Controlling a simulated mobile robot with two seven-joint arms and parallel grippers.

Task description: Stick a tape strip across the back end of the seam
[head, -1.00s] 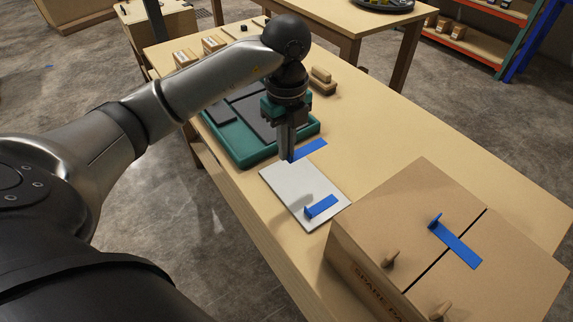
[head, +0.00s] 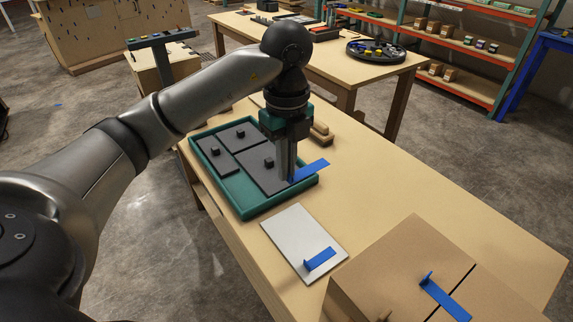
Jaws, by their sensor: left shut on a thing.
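A cardboard box (head: 400,262) stands at the lower right with a dark seam (head: 458,287) between its top flaps. One blue tape strip (head: 446,300) lies across the seam, with a raised tab at its left end. My left gripper (head: 289,178) is shut on another blue tape strip (head: 312,170), held up near the right edge of the green tray, away from the box. A third blue strip (head: 320,259) with a raised tab lies on the white board (head: 298,222). My right gripper is not in view.
The green tray (head: 247,213) holds dark grey panels with small knobs. A wooden block (head: 322,133) lies behind my left gripper. Another table and shelves stand beyond.

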